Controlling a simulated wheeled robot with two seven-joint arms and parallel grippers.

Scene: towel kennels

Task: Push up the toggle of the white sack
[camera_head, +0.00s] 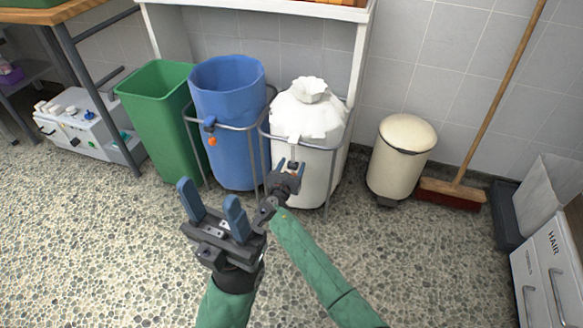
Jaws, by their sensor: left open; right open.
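The white sack (310,119) stands upright in a metal frame (335,140), gathered at its top.
A blue sack (229,100) with an orange toggle (211,141) and a green bin (160,105) stand to the left. A cream pedal bin (400,150) and a broom (497,95) stand to the right. The speckled floor (110,240) in front is clear.

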